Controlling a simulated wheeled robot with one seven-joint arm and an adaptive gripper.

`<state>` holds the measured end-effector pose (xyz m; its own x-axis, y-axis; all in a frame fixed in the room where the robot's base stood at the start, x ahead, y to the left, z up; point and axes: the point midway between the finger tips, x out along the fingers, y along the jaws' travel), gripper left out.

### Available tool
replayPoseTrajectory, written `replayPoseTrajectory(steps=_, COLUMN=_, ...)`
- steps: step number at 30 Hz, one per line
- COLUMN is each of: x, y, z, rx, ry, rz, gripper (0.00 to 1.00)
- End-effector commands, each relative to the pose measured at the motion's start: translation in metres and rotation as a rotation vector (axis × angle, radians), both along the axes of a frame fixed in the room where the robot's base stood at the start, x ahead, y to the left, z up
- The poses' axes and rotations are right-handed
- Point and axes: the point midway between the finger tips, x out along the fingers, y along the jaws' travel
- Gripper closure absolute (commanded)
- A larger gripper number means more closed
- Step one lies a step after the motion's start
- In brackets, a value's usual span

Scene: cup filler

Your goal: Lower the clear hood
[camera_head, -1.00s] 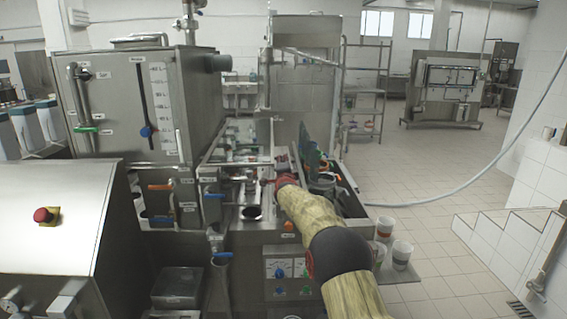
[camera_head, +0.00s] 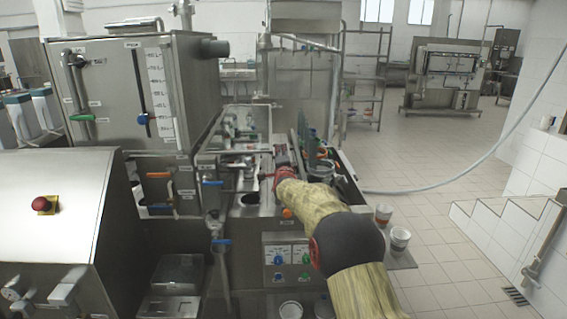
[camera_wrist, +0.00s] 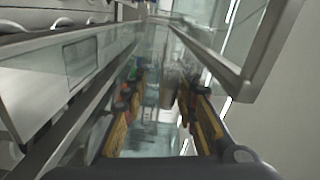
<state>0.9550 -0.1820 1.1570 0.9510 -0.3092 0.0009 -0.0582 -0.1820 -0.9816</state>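In the wrist view, clear panes in grey metal frames (camera_wrist: 246,62) stand close around my gripper. My gripper (camera_wrist: 160,112) has two dark fingers with yellow-orange sides, spread apart with nothing clearly held between them. In the head view my yellow-sleeved arm reaches over the machine and hides most of the gripper. I cannot tell whether the gripper touches the hood.
A steel tank (camera_head: 130,95) stands at the left, with a sloped cabinet bearing a red stop button (camera_head: 41,204) in front. Cups (camera_head: 399,239) stand on a shelf at the machine's right. A hose (camera_head: 455,168) crosses the right. Tiled floor (camera_head: 430,175) there is largely clear.

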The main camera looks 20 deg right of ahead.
Motion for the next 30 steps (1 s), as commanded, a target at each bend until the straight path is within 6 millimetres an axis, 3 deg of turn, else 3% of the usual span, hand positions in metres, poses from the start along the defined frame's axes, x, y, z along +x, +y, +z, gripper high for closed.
replayPoseTrajectory(steps=13, x=-0.059, y=0.018, z=0.000, rx=0.000, ry=0.001, rz=0.000, gripper=0.71)
replayPoseTrajectory(steps=30, x=-0.069, y=0.022, z=-0.001, rx=0.000, ry=0.001, rz=0.000, gripper=0.71)
